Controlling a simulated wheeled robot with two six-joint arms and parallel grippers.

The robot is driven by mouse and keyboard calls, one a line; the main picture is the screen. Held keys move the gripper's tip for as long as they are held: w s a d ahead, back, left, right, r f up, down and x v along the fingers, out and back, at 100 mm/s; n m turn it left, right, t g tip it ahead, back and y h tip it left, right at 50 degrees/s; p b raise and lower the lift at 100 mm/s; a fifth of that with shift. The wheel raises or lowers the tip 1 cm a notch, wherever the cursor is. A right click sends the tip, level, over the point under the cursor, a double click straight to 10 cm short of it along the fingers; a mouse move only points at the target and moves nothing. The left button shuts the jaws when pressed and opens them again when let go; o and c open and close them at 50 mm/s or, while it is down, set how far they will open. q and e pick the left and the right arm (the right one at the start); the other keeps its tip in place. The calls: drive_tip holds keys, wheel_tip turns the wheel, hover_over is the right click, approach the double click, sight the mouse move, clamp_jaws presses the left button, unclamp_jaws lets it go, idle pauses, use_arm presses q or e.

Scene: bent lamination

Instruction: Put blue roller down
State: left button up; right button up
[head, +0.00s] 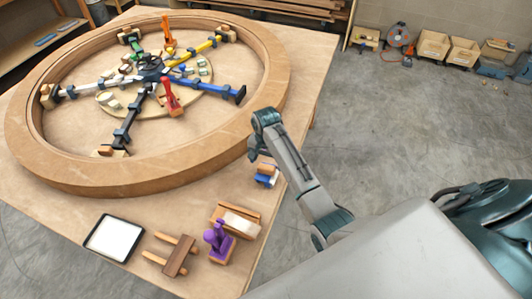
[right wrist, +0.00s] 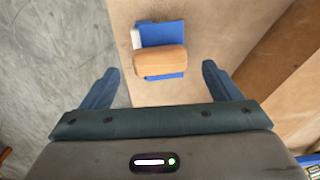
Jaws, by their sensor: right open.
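The blue roller (head: 266,174) rests on the table near its right edge, beside the large wooden ring. In the right wrist view the roller (right wrist: 160,60) shows a rounded wooden handle over a blue body with a white part at its left. My right gripper (head: 256,153) is just above and behind it in the head view. In the right wrist view its two fingers stand wide apart, one on each side of the roller, with clear gaps to the handle. It is open and empty. My left gripper is not in view.
The wooden ring (head: 160,178) with its coloured spokes fills most of the table. Bare table lies around the roller.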

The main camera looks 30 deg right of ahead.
sight(266, 167)
wheel_tip(266, 167, up, 6)
drive_tip(key=b, duration=0.1)
drive_tip(key=shift+r+b, duration=0.25)
drive_tip(key=shift+b, duration=0.05)
drive_tip(key=s+f+n+t, duration=0.1)
drive_tip(key=s+f+n, duration=0.2)
drive_tip(key=s, duration=0.5)
drive_tip(key=s+f+n+t, duration=0.1)
drive_tip(key=s+f+n, duration=0.15)
drive_tip(key=s, duration=0.65)
drive_tip(key=s+a+r+n+t+h, duration=0.1)
drive_tip(key=s+r+n, duration=0.1)
drive_tip(key=s, duration=0.6)
drive_tip(key=s+a+r+n+t, duration=0.1)
drive_tip(key=s+r+n, duration=0.15)
drive_tip(key=s, duration=0.45)
wheel_tip(266, 167, down, 35)
drive_tip(key=d+g+b, duration=0.2)
drive_tip(key=d+b, duration=0.1)
drive_tip(key=b, duration=0.3)
drive_tip(key=s+f+b, duration=0.2)
drive_tip(key=s+f, duration=0.7)
drive_tip(key=f, duration=0.3)
drive_tip(key=s+d+f+b, duration=0.1)
drive_tip(key=s+f+b, duration=0.1)
drive_tip(key=s+f, duration=0.8)
wheel_tip(266, 167, down, 3)
drive_tip(key=shift+g, duration=0.4)
